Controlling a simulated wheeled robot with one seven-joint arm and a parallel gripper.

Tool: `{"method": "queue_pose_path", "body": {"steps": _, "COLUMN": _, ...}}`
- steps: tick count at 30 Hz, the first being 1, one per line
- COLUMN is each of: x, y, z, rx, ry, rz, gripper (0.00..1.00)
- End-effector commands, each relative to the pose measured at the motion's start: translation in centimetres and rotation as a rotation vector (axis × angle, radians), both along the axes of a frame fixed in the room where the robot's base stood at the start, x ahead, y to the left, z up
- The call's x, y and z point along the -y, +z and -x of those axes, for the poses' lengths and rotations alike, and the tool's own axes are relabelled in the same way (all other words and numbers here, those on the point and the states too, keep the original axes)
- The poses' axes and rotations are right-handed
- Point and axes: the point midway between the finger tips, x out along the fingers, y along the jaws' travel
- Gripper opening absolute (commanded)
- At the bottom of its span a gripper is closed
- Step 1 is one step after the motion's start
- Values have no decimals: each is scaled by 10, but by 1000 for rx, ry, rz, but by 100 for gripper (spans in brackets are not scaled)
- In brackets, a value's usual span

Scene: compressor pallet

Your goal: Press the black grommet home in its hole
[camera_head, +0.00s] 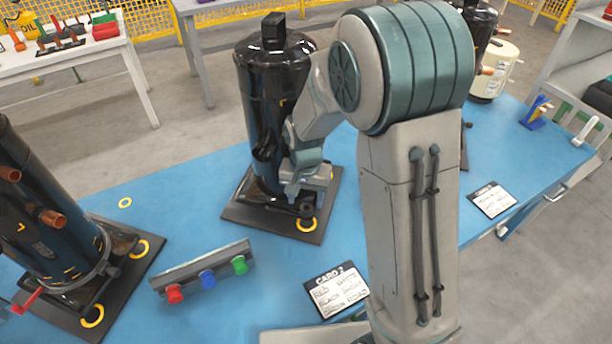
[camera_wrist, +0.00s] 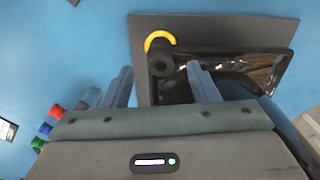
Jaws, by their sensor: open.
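The black compressor (camera_head: 272,110) stands upright on a dark base plate (camera_head: 262,222) in the middle of the blue table. The black grommet (camera_wrist: 160,64), a short round piece with a dark centre, sits at a corner of the plate by a yellow ring (camera_wrist: 157,38). In the head view the grommet (camera_head: 306,210) is small, beside the ring. I cannot tell how deep it sits in its hole, which is hidden. My gripper (camera_wrist: 159,72) is open, its fingers apart on either side of the grommet in the wrist view. In the head view my gripper (camera_head: 297,187) is low over the plate.
Another dark compressor (camera_head: 45,215) stands at the left. A rail with red, blue and green knobs (camera_head: 207,279) and a card (camera_head: 336,290) lie in front. A second card (camera_head: 491,199) and a cream canister (camera_head: 495,72) are right. Bare blue table lies left of the plate.

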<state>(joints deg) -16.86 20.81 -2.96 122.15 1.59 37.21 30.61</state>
Motion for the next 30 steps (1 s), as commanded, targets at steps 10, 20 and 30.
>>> {"method": "queue_pose_path", "body": {"steps": 10, "x": 0, "y": 72, "z": -1, "rx": 3, "ry": 0, "rz": -1, "gripper": 54}}
{"method": "queue_pose_path", "body": {"steps": 20, "x": 0, "y": 89, "z": 0, "rx": -1, "ry": 0, "rz": 1, "gripper": 54}}
{"method": "queue_pose_path", "body": {"steps": 30, "x": 0, "y": 88, "z": 0, "rx": -1, "ry": 0, "rz": 1, "gripper": 54}}
